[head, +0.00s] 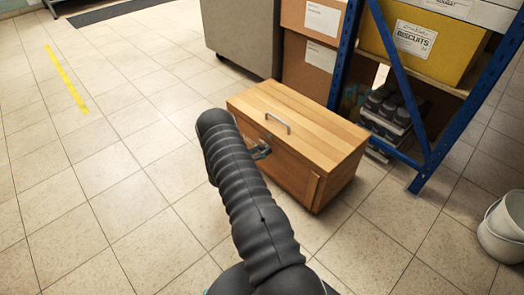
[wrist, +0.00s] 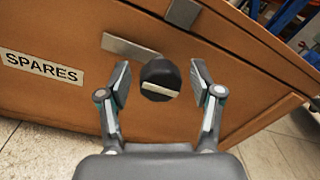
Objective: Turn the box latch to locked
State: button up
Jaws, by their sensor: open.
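The wooden box (head: 330,140) stands on the tiled floor in the head view, with a metal handle on its lid. Its front face (wrist: 60,100) fills much of the wrist view. The box latch (wrist: 160,82) is a round black knob with a pale bar across it, on the front face. A metal plate (wrist: 130,46) lies just above and left of the knob. My gripper (wrist: 160,78) is open, with one finger on each side of the knob and visible gaps to both. In the head view my arm hides most of the latch area.
A label reading SPARES (wrist: 42,67) is on the box front. A blue shelf rack (head: 395,75) with a yellow bin (head: 425,42) stands behind right, near cardboard boxes (head: 308,62). A bucket (head: 505,228) is at the right edge. Floor to the left is clear.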

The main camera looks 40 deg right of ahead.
jog(key=shift+d, duration=0.1)
jog(key=c, duration=1.2)
jog(key=shift+o, duration=0.2)
jog(key=shift+m+b, duration=0.3)
jog(key=m+b, duration=0.2)
jog(key=shift+f+m+b, duration=0.15)
jog(key=shift+m+b, duration=0.15)
jog(key=m+b, duration=0.4)
jog(key=m, duration=0.5)
jog(key=shift+r+m+t, duration=0.2)
jog(key=shift+m+t, duration=0.1)
jog(key=m, duration=0.4)
jog(key=shift+m+y, duration=0.3)
jog(key=shift+s, duration=0.1)
